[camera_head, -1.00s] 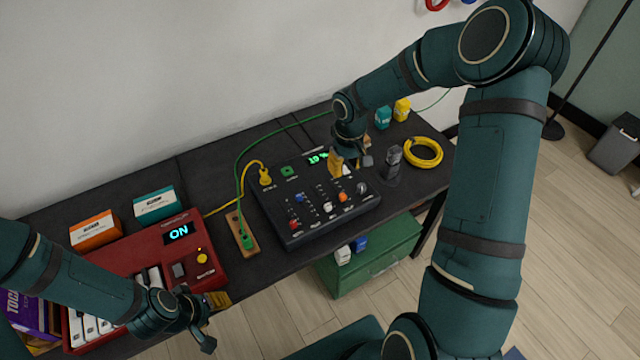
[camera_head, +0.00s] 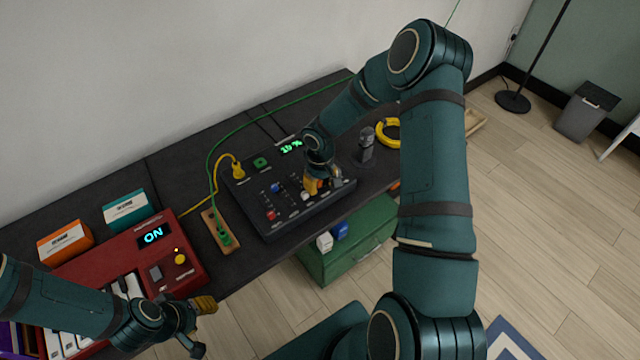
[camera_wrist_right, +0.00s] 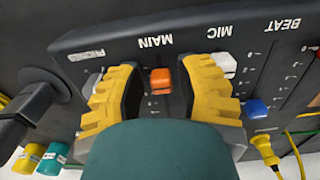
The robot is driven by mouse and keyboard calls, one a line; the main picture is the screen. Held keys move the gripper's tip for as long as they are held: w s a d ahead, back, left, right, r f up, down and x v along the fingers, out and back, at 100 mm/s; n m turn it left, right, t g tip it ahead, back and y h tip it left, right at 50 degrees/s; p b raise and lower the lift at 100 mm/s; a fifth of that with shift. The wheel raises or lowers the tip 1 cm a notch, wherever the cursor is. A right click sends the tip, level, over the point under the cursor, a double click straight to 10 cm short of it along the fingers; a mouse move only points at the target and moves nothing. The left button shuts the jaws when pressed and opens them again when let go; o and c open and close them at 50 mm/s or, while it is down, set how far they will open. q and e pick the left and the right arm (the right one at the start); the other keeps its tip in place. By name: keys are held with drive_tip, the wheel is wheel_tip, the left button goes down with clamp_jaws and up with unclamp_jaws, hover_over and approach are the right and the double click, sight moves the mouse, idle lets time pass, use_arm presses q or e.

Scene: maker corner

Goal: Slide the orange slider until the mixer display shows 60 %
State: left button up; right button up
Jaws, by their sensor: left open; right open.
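The black mixer (camera_head: 262,222) lies on the dark table, with a green lit display (camera_head: 291,146) at its back. The display's small digits seem to start with 1; the rest is unclear. My right gripper (camera_head: 312,186) is low over the mixer and hides the orange slider in the head view. In the right wrist view the orange slider (camera_wrist_right: 161,80), by the MAIN label, sits between the open yellow fingers (camera_wrist_right: 159,90), with gaps visible on both sides. My left gripper (camera_head: 202,320) is open and empty at the front edge by the red keyboard.
A white slider (camera_wrist_right: 223,64) is close beside one right finger; a blue slider (camera_wrist_right: 256,108) is farther over. A dark upright device (camera_head: 366,146) and yellow coil (camera_head: 387,132) stand right of the mixer. A red keyboard (camera_head: 188,258) and power strip (camera_head: 210,228) lie left.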

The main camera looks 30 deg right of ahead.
drive_tip(key=shift+f, duration=0.1)
clamp_jaws()
drive_tip(key=shift+w+a+b, duration=0.15)
drive_tip(key=shift+w+b, duration=0.2)
drive_tip(key=shift+w, duration=0.9)
unclamp_jaws()
